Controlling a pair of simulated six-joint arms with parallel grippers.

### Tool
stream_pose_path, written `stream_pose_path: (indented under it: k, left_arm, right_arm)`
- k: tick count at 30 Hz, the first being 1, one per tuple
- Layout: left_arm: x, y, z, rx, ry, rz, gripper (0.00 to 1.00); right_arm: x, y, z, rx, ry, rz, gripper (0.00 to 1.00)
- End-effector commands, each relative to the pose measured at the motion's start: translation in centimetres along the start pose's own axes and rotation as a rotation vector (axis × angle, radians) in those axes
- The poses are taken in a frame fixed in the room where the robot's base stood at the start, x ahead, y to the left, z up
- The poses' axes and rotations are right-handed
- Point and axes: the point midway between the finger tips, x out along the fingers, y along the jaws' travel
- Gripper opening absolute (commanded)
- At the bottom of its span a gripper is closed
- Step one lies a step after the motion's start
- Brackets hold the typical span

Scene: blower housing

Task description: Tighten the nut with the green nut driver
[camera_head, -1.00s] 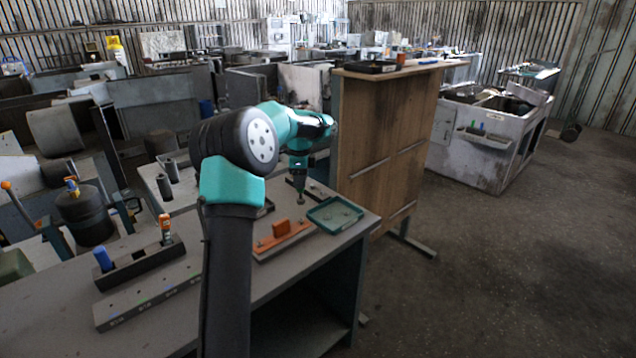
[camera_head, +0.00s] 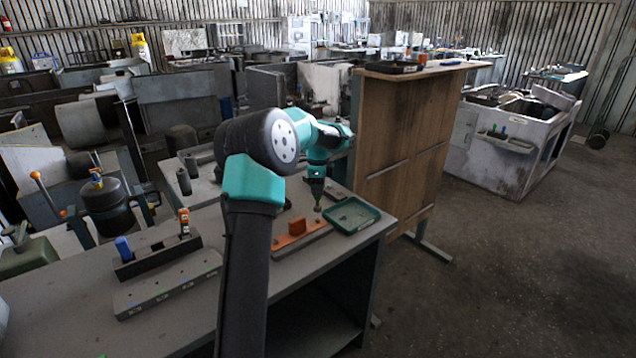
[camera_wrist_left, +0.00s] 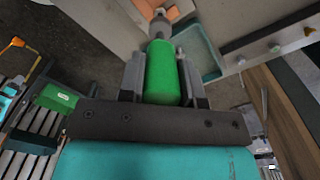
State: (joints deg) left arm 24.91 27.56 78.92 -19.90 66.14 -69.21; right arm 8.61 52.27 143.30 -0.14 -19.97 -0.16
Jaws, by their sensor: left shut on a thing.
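My left gripper (camera_wrist_left: 163,85) is shut on the green nut driver (camera_wrist_left: 162,72); its green handle lies between the fingers and its grey shaft points away from the gripper. In the head view my left gripper (camera_head: 316,182) points down beside the orange fixture (camera_head: 297,228) on the bench. The driver hangs below it, with its lower end close to the fixture's far right end. The orange fixture also shows at the top of the left wrist view (camera_wrist_left: 180,9). I cannot make out the nut, nor whether the driver touches it. My right gripper is not in view.
A green-rimmed tray (camera_head: 375,222) lies right of the fixture. A dark rack (camera_head: 150,262) holds a blue-handled tool (camera_head: 123,248) and an orange-handled tool (camera_head: 184,222). A grey bar (camera_head: 168,287) lies in front. A wooden panel (camera_head: 395,150) stands behind the bench.

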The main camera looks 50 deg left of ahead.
Motion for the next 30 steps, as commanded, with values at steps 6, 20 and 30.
stream_pose_path:
  k: [6, 20, 30]
  left_arm:
    - [1.6, 0.0, 0.1, -0.001, 0.0, 0.0, 0.03]
    - [2.4, 0.0, 0.0, -0.001, 0.0, -0.001, 0.03]
    - [2.9, 0.0, 0.0, -0.001, 0.0, 0.0, 0.03]
  right_arm:
    - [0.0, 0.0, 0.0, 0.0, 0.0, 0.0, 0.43]
    - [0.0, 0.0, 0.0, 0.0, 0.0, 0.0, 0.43]
    - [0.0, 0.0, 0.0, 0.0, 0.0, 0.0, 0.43]
